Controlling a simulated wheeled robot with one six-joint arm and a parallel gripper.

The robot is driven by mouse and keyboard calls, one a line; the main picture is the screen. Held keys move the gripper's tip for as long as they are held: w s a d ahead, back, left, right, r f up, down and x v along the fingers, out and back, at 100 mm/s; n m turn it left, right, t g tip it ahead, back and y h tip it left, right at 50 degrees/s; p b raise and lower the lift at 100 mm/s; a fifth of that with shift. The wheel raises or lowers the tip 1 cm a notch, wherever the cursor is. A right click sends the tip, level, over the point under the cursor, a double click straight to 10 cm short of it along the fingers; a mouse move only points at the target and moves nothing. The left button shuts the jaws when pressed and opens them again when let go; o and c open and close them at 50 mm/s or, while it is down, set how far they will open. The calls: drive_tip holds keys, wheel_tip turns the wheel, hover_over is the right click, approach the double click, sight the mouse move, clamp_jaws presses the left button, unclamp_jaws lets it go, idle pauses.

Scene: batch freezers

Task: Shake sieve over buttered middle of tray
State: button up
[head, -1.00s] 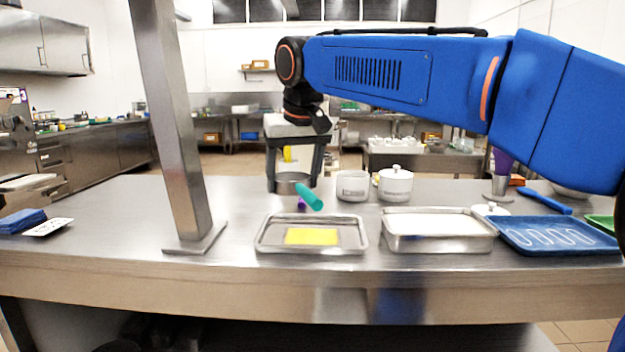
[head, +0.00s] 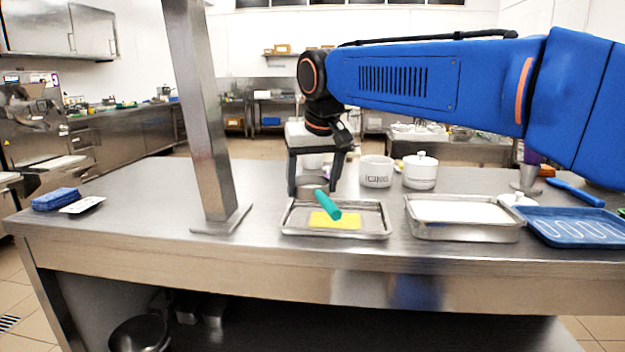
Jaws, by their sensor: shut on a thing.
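The tray (head: 384,234) is a shallow metal tray near the front of the steel counter. A yellow patch (head: 345,222) covers the middle of its floor. My gripper (head: 317,190) points down at the tray's back edge and is shut on the sieve. The sieve (head: 312,184) shows a round metal rim between the fingers. Its teal handle (head: 328,205) slants down toward the front right, in front of the yellow patch in this view. The fingers hide part of the sieve, and I cannot tell what is in it or its exact height above the tray.
A deeper metal pan (head: 465,232) with white contents stands right of the tray, and a blue tray (head: 600,240) lies beyond it. A white tub (head: 376,172) and a lidded white pot (head: 420,172) stand behind. A steel post (head: 205,130) rises at the left.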

drive_tip(key=shift+s, duration=0.9)
drive_tip(key=shift+w, duration=1.8)
drive_tip(key=shift+s, duration=1.85)
drive_tip(key=shift+d, duration=3)
idle(2.4)
